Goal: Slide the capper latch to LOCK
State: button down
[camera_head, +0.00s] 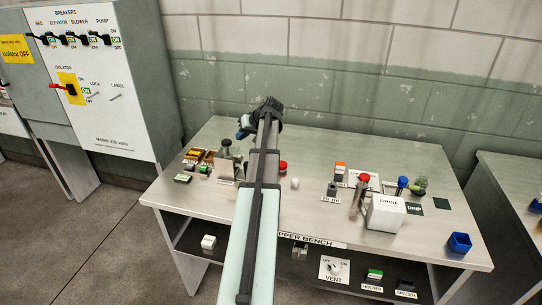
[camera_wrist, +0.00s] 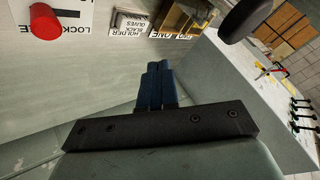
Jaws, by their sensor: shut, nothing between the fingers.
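A red cylindrical knob (camera_wrist: 45,22) shows at the upper left of the wrist view, beside a white plate (camera_wrist: 70,12) that seems to read LOCK. It may be the capper latch, but its setting is not readable. In the head view a red knob (camera_head: 283,167) shows just right of my arm; I cannot tell if it is the same one. My arm hides part of the capper bench (camera_head: 330,222). My gripper (camera_wrist: 158,66) has dark blue fingers, shut and empty, apart from the red knob. In the head view its fingers (camera_head: 243,127) are above the bench's back edge.
A breaker cabinet (camera_head: 110,130) with a red isolator handle (camera_head: 62,86) stands left. The block wall (camera_head: 330,90) is close behind.

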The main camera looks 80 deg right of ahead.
jog(key=s+f+m+g, duration=0.1)
jog(key=s+m, duration=0.1)
jog(key=s, duration=1.9)
jog(key=shift+d+f+h, duration=0.2)
jog(key=shift+f+h, duration=0.1)
jog(key=x, duration=1)
jog(key=shift+d+f, duration=0.1)
jog(key=shift+f, duration=0.05)
jog(key=shift+w+a+r, duration=0.1)
jog(key=shift+w+a, duration=0.1)
jog(key=shift+w, duration=0.35)
jog(key=shift+w+a+r, duration=0.15)
jog(key=shift+w+a, duration=0.05)
jog(key=shift+w, duration=0.4)
jog(key=shift+w+a, duration=0.2)
jog(key=shift+w, duration=0.55)
